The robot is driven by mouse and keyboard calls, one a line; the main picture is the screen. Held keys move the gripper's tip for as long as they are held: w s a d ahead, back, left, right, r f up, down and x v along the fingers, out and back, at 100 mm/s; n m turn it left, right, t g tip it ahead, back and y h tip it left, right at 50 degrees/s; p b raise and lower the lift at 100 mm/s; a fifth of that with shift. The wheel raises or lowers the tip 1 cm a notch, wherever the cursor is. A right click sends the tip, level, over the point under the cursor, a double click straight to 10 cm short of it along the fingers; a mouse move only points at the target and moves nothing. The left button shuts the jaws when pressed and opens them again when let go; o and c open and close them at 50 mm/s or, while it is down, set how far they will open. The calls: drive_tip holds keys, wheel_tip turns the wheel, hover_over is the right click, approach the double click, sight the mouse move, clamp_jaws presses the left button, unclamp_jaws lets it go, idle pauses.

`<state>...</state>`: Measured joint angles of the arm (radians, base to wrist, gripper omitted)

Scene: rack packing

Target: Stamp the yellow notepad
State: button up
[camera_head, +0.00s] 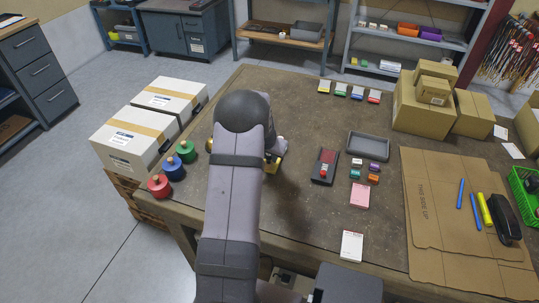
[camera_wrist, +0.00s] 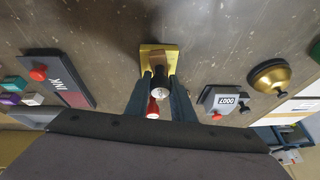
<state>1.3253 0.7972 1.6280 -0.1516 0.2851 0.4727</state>
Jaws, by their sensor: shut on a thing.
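The yellow notepad (camera_wrist: 146,50) lies on the table in front of my gripper in the wrist view. In the head view a yellow patch of it (camera_head: 273,165) shows beside my wrist, the rest hidden by my arm. My gripper (camera_wrist: 159,82) is shut on a stamp (camera_wrist: 159,76) with a dark handle and a red part below it in the picture. The stamp is over the notepad; I cannot tell whether it touches. The ink pad (camera_head: 325,167), dark with a red knob, stands to the right of my arm and also shows in the wrist view (camera_wrist: 62,78).
A pink notepad (camera_head: 360,195) and a white notepad (camera_head: 352,245) lie to the right. A grey tray (camera_head: 368,147) and small coloured blocks (camera_head: 374,168) are near the ink pad. A numbering stamp (camera_wrist: 220,100) and a brass bell (camera_wrist: 270,76) stand close to the right of my gripper.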

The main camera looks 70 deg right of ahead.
drive_tip(key=shift+r+p, duration=2)
drive_tip(key=shift+r, duration=1.4)
drive_tip(key=shift+w, duration=0.1)
